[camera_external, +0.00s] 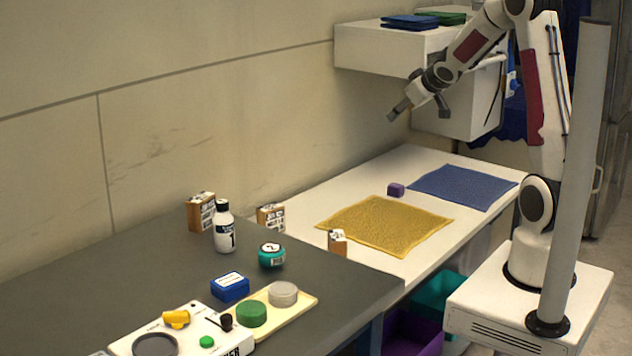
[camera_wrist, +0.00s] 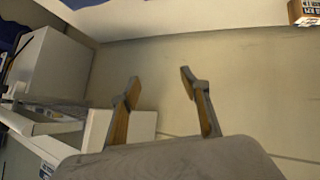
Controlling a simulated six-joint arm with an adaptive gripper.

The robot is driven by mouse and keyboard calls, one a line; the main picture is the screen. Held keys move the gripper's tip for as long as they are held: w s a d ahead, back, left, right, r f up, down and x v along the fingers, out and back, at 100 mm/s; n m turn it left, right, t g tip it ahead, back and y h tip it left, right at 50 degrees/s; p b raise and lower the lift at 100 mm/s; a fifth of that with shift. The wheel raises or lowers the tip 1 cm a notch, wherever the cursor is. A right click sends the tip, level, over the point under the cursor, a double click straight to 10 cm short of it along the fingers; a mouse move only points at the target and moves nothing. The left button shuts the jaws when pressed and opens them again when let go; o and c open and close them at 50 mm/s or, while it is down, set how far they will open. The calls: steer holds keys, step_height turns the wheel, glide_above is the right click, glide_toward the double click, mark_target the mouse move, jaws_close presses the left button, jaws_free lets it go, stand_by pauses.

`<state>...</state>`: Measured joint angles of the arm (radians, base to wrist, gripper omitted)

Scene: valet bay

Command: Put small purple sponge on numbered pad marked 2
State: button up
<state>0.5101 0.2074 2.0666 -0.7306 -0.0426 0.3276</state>
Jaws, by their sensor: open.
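A small purple sponge (camera_external: 396,189) sits on the white counter, between the yellow cloth (camera_external: 385,225) and the blue cloth (camera_external: 463,187). My gripper (camera_external: 418,113) is open and empty, high above the counter and the sponge, near the wall. Its two parted fingers also show in the wrist view (camera_wrist: 160,78), with bare wall between them. A green round pad (camera_external: 251,313) and a grey round pad (camera_external: 284,293) lie on a cream tray (camera_external: 308,300). I cannot read a 2 on either. A teal round container (camera_external: 271,257) bears a mark I cannot read surely.
A white bottle marked 1 (camera_external: 224,230), several wooden blocks with labels (camera_external: 201,213), a blue box (camera_external: 230,287) and a white device (camera_external: 180,335) stand on the dark mat. A white wall cabinet (camera_external: 395,50) is close behind my gripper. Bins (camera_external: 436,292) are below the counter.

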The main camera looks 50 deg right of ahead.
steer(key=w+d+f+t+y, duration=0.15)
steer(key=w+d+f, duration=0.25)
steer(key=d+f, duration=0.5)
steer(key=n+y, duration=0.1)
steer(key=y, duration=0.2)
glide_toward(398, 185)
steer(key=w, duration=0.2)
steer(key=shift+w+f, duration=0.3)
steer(key=shift+f, duration=0.1)
steer(key=shift+s+f+t, duration=0.2)
steer(key=shift+f+t, duration=0.05)
steer(key=shift+f, duration=0.25)
steer(key=shift+w, duration=0.1)
steer(key=shift+x, duration=1.25)
steer(key=shift+w+f, duration=0.1)
steer(key=shift+x, duration=2.45)
steer(key=shift+f, duration=0.1)
